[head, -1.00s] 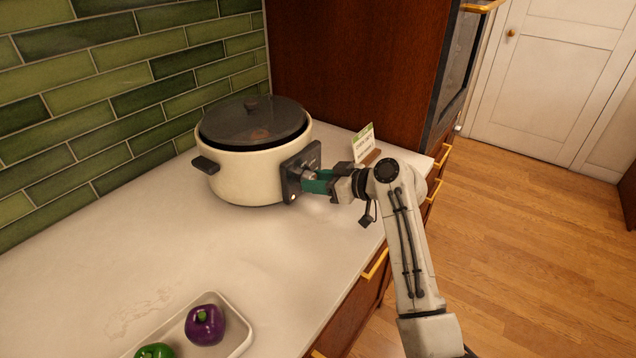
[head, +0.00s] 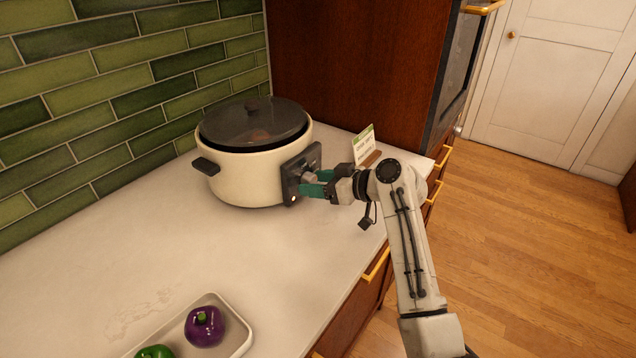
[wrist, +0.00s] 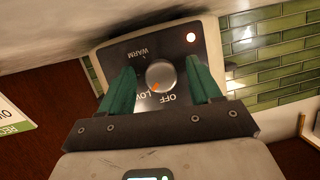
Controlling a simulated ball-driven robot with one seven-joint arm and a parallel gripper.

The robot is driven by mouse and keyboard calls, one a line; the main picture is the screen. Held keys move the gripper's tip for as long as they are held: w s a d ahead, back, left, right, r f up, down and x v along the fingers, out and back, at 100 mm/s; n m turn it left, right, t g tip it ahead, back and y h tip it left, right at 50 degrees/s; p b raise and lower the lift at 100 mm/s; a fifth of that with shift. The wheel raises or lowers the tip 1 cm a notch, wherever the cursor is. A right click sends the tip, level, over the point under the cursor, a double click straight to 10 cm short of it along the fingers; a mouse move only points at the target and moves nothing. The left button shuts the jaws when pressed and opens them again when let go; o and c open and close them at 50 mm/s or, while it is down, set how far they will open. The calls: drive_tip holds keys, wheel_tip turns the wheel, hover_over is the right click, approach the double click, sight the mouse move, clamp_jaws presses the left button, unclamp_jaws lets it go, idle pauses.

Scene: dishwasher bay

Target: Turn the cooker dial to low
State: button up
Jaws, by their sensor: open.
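The cream cooker (head: 245,180) with a dark lid stands on the counter against the tiled wall. Its dark control panel (head: 290,181) faces my gripper (head: 312,183). In the wrist view, the round grey dial (wrist: 162,73) sits on the panel (wrist: 125,53) between WARM, OFF and LOW marks. Its orange pointer mark points at the LOW label, which is partly hidden by a finger. My gripper (wrist: 160,80) is open, with one teal finger on each side of the dial and a small gap visible on both sides.
A small card on a wooden stand (head: 365,146) is close behind my gripper. A tray (head: 240,341) with a purple pepper (head: 204,326) and a green pepper (head: 155,352) lies at the counter's front. A tall wooden cabinet (head: 350,60) rises behind. The middle of the counter is clear.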

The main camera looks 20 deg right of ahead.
drive_tip(key=b+v, duration=0.1)
drive_tip(key=v, duration=0.9)
drive_tip(key=shift+s+d, duration=0.25)
drive_tip(key=shift+d, duration=0.05)
